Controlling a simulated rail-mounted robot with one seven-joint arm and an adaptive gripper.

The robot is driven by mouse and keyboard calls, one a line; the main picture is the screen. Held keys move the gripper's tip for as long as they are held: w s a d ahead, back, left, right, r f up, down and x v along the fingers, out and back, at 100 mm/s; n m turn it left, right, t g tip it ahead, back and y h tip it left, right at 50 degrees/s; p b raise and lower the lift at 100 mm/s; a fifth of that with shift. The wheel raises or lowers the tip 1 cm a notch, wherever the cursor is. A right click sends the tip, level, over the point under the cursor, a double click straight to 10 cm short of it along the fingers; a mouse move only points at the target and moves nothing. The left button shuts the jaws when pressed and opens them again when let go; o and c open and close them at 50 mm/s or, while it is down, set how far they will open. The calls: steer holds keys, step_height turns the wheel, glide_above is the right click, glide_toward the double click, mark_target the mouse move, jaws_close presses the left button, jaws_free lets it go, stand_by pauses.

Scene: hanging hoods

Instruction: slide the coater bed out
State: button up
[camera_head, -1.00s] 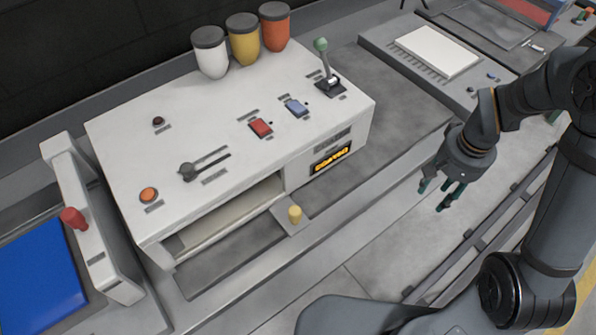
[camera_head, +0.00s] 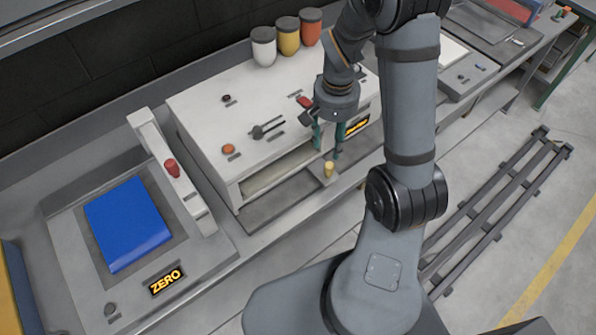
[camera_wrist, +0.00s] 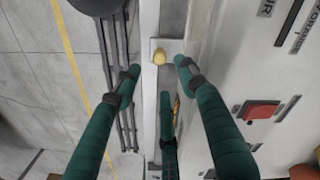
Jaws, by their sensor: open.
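The coater (camera_head: 215,110) is a white box with a long open slot along its front. The coater bed (camera_head: 275,180) shows as a pale surface inside this slot. A yellow knob (camera_head: 328,169) stands on a small grey tab at the slot's right end; it also shows in the wrist view (camera_wrist: 159,57). My gripper (camera_head: 327,148) is open, its green fingers pointing down just above the knob. In the wrist view my gripper (camera_wrist: 158,70) has fingertips on both sides of the knob, with a gap to each. A third finger is lower in that view.
White, yellow and orange cups (camera_head: 288,36) stand at the coater's back. A unit with a blue plate (camera_head: 127,222) and a red-knobbed upright is at the left. A dark floor rack (camera_head: 490,215) lies at the right. The bench strip before the slot is clear.

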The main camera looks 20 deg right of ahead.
mark_target(330, 165)
steer(key=f, duration=1)
steer(key=shift+d+p, duration=0.4)
steer(key=shift+c, duration=1)
steer(key=c, duration=0.8)
jaws_close()
